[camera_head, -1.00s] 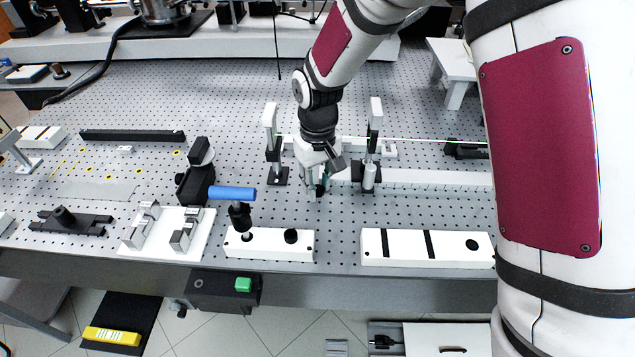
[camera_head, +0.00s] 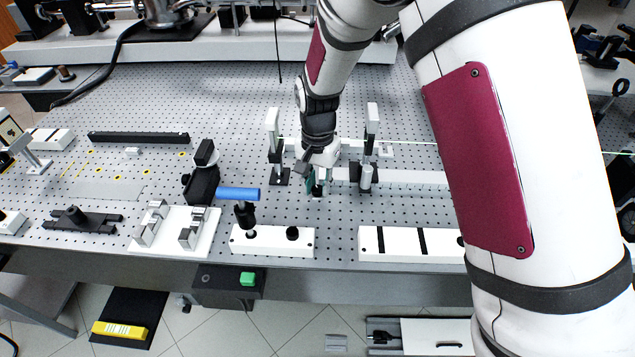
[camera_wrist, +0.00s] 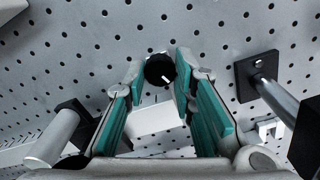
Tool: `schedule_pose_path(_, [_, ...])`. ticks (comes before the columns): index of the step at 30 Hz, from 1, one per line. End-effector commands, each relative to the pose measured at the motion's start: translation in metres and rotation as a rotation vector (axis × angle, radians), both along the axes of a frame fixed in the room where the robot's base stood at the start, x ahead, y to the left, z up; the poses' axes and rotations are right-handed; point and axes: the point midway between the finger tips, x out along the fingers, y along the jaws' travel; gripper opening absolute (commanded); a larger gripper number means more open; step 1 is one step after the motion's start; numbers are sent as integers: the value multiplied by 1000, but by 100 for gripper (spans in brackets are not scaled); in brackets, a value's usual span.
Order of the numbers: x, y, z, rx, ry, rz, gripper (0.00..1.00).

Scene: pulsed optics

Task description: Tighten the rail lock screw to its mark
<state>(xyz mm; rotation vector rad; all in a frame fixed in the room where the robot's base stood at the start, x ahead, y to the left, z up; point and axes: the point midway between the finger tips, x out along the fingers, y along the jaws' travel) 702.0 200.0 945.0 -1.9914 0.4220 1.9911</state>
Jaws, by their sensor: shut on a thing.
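The rail lock screw shows in the wrist view as a round black knob (camera_wrist: 160,70) with a short white line on its face, pointing to the lower right. My gripper (camera_wrist: 158,76) has its teal-padded fingers closed around the knob. In the head view my gripper (camera_head: 316,186) points down between two posts, and the knob is mostly hidden there. The white rail (camera_head: 415,177) runs to the right from beside my gripper. I cannot make out a separate target mark beside the knob.
Post mounts stand close on the left (camera_head: 274,150) and right (camera_head: 369,150) of my gripper. A thin green beam crosses behind. In front are a white block with a blue-handled tool (camera_head: 238,194) and a slotted white block (camera_head: 400,243).

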Motion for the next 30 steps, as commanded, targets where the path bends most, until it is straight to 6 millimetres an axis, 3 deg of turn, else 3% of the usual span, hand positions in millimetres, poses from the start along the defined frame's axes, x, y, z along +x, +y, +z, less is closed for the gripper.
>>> schedule_pose_path(12, [0,0,1,1,-1,-291,0])
schedule_pose_path(30, [0,0,0,1,0,-391,0])
